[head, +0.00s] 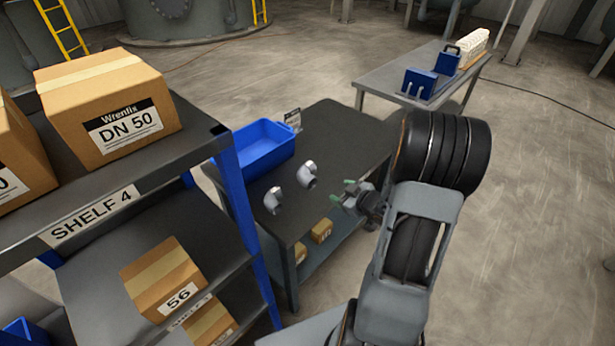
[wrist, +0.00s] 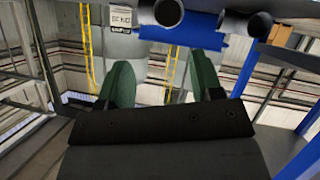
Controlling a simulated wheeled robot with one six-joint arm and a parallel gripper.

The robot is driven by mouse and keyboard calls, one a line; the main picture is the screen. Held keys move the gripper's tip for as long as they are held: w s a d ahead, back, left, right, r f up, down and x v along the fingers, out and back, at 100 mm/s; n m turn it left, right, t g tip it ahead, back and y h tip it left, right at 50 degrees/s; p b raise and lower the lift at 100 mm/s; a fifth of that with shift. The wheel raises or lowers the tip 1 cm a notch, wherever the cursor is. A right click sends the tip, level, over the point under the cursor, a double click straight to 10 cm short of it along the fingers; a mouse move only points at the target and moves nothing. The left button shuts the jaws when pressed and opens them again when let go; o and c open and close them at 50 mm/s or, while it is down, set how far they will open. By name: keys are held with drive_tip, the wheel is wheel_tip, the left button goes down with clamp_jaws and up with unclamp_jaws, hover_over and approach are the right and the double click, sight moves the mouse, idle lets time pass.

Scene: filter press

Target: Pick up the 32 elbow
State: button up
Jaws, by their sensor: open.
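Two grey pipe elbows lie on the dark tabletop in the head view: a nearer one (head: 273,200) on the left and a farther one (head: 307,174) to its right. No size marking is readable on either, so I cannot tell which is the 32. My gripper (head: 343,191) is open and empty, to the right of both elbows and apart from them. In the wrist view its green fingers (wrist: 165,68) are spread. Two round elbow openings show at the top there, one on the left (wrist: 160,13) and one on the right (wrist: 245,22).
A blue bin (head: 262,148) and a small label card (head: 292,117) stand behind the elbows on the table (head: 350,137). A shelf rack's blue post (head: 240,215) rises close on the left. Another table (head: 385,87) holds blue items at the back.

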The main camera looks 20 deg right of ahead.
drive_tip(key=y, duration=0.1)
approach(312, 183)
drive_tip(key=x, duration=0.3)
drive_tip(key=shift+f, duration=0.35)
drive_tip(key=shift+r+x, duration=0.2)
drive_tip(key=shift+x, duration=2.6)
drive_tip(key=shift+w+d, duration=0.1)
drive_tip(key=shift+c, duration=0.3)
drive_tip(key=c, duration=0.6)
drive_tip(key=shift+r, duration=0.1)
